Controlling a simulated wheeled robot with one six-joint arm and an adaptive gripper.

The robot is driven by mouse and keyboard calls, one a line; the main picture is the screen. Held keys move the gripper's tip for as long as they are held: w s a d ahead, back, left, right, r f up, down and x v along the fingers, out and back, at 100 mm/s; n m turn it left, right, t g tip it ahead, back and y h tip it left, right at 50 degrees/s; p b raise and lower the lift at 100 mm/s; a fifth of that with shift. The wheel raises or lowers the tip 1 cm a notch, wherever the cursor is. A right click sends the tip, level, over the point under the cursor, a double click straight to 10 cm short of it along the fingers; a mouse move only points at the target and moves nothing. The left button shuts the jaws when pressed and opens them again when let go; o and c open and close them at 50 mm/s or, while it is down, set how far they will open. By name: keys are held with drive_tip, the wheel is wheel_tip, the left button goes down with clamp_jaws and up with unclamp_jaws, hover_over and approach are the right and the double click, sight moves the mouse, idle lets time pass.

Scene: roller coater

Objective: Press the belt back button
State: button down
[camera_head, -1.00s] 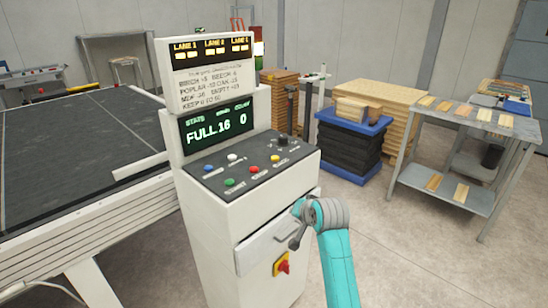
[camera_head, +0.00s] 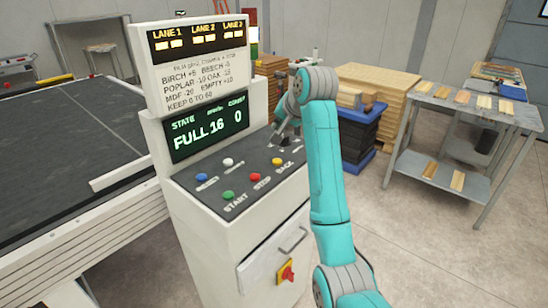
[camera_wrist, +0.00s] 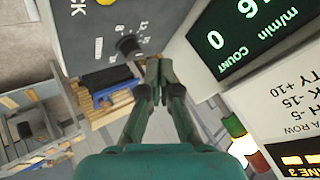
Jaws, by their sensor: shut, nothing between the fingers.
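The yellow button (camera_head: 277,161) labelled BACK sits at the right end of the lower row on the sloped control panel (camera_head: 215,210), beside the red STOP button (camera_head: 255,177) and the green START button (camera_head: 228,195). In the wrist view a yellow button (camera_wrist: 106,2) is cut off at the top edge, beside a black dial (camera_wrist: 128,47). My gripper (camera_head: 284,138) is over the panel's far right part, behind the yellow button and close to the display. In the wrist view its fingertips (camera_wrist: 158,72) are together and empty. Whether they touch the panel I cannot tell.
A blue button (camera_head: 201,177) and a white button (camera_head: 228,162) are also on the panel. The screen (camera_head: 208,128) reads FULL, 16 and 0. A red emergency knob (camera_head: 288,273) is low on the cabinet front. A table (camera_head: 470,110) with wooden pieces stands right.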

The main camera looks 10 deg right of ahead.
sight(279, 162)
drive_tip(key=shift+f, duration=0.15)
drive_tip(key=shift+f, duration=4.3)
drive_tip(key=shift+f, duration=0.35)
